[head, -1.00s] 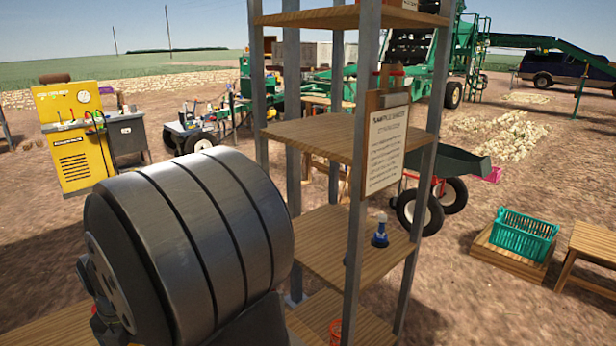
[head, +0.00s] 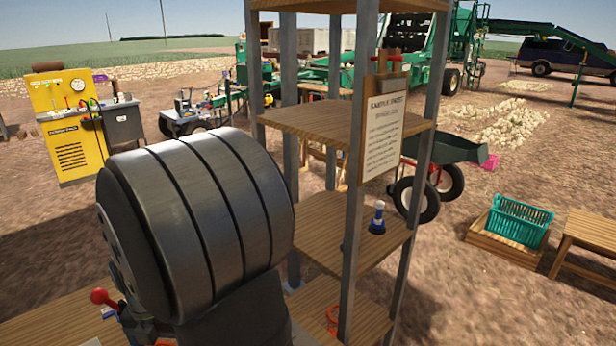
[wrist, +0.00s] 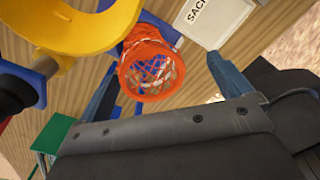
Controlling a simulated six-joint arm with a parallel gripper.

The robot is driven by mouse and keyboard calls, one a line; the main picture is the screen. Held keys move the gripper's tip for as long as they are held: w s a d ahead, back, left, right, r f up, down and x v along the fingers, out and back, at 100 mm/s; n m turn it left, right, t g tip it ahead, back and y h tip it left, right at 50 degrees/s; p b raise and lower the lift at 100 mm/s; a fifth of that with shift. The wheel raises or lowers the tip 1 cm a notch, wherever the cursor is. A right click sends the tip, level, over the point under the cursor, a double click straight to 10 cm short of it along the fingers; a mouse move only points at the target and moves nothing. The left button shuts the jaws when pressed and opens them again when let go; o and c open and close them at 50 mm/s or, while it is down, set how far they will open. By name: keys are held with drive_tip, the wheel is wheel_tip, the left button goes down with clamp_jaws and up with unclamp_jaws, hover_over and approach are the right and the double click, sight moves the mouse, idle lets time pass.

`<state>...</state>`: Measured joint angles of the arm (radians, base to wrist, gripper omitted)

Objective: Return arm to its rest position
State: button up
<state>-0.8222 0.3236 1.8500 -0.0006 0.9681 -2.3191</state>
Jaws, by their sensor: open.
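My gripper (wrist: 166,66) shows in the wrist view with its two blue fingers spread wide apart, and nothing is clamped between them. An orange ring with netting (wrist: 152,70) appears beyond and between the fingers, over a wooden board surface; I cannot tell its distance from them. In the head view my large grey arm link fills the lower left, and my gripper is not visible there.
A metal-post shelf rack (head: 352,200) with wooden shelves stands close right of my arm. It holds a blue-and-white bottle-like item (head: 377,217). A yellow curved part (wrist: 80,30) is near the left finger. A green crate (head: 520,222) sits farther right.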

drive_tip(key=d+r+m, duration=0.3)
drive_tip(key=d+m, duration=0.6)
drive_tip(key=d, duration=0.1)
drive_tip(key=f, duration=0.6)
drive_tip(key=w+f, duration=0.1)
drive_tip(key=f, duration=0.3)
drive_tip(key=shift+d, duration=0.15)
